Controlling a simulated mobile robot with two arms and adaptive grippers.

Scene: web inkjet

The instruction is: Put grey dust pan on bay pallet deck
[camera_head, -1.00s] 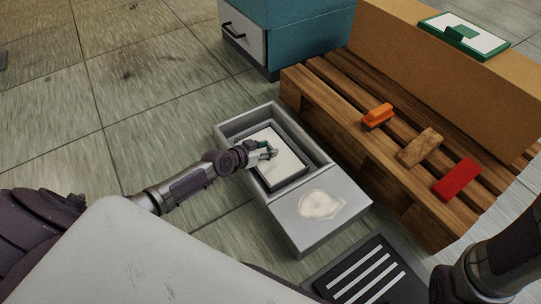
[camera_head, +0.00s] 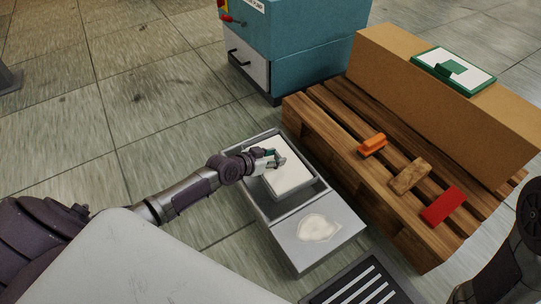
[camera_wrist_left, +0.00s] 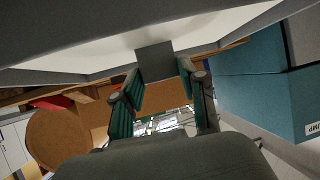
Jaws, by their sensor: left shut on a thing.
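The grey dust pan (camera_head: 289,178), a flat square with a pale face, is over the open part of a grey bin (camera_head: 258,209). My left gripper (camera_head: 274,159) is shut on its tab. In the left wrist view, the pan (camera_wrist_left: 100,52) has a grey rim and a grey tab between the green-padded fingers of my left gripper (camera_wrist_left: 160,85). The wooden pallet (camera_head: 322,122) stands to the right of the bin; its deck carries orange (camera_head: 372,144), wood-brown (camera_head: 409,175) and red (camera_head: 443,205) pieces. My right gripper is out of view; only its arm shows at lower right.
A cardboard box (camera_head: 420,112) stands along the pallet's far side, with a green-rimmed white pan (camera_head: 453,70) on top. A teal cabinet (camera_head: 310,55) stands behind the bin. A black striped mat (camera_head: 365,285) lies in front. The pallet's left end has bare slats.

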